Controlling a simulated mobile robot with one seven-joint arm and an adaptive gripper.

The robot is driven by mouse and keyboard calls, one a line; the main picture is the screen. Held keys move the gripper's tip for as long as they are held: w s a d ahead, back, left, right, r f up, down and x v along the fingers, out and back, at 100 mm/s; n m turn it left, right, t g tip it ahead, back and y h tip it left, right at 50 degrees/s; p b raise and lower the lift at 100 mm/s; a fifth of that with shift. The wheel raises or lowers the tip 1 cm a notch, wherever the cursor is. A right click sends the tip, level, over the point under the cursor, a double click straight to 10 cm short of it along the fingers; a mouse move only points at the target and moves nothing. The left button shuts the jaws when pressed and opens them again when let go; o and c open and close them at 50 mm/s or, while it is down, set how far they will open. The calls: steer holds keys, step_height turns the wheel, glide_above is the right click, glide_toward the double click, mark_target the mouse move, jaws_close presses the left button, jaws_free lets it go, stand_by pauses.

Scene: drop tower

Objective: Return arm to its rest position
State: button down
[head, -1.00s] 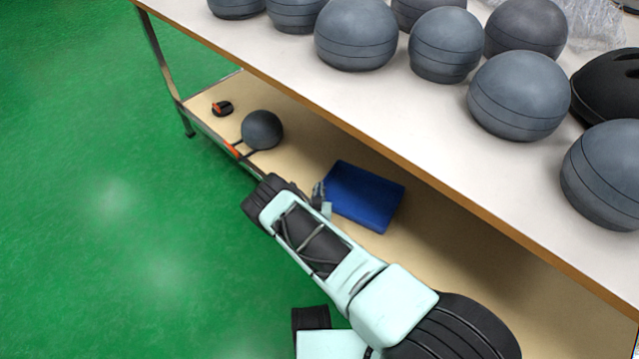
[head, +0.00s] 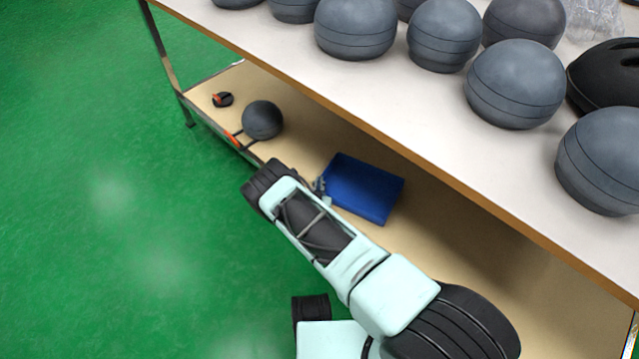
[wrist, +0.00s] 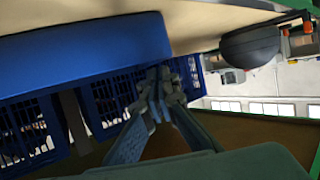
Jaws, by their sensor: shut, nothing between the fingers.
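My arm reaches from the bottom right of the head view toward the lower shelf of the table. My gripper shows in the wrist view (wrist: 160,92) with its fingers together and nothing between them. In the head view the gripper is mostly hidden behind the arm's end, and only a small grey part shows beside the blue bin. The blue bin (head: 362,190) lies on the lower shelf (head: 320,130), just right of the gripper. It also fills the upper left of the wrist view (wrist: 80,55).
Several grey balls (head: 514,84) and a black helmet (head: 605,75) stand on the white tabletop (head: 420,110) above the shelf. A dark ball (head: 262,120) and a small black and orange object (head: 222,99) are on the shelf. Green floor (head: 100,230) at left is clear.

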steer(key=s+a+p, duration=0.1)
steer(key=s+p, duration=0.1)
steer(key=s, duration=0.8)
steer(key=shift+s, duration=0.15)
steer(key=shift+a+r, duration=0.1)
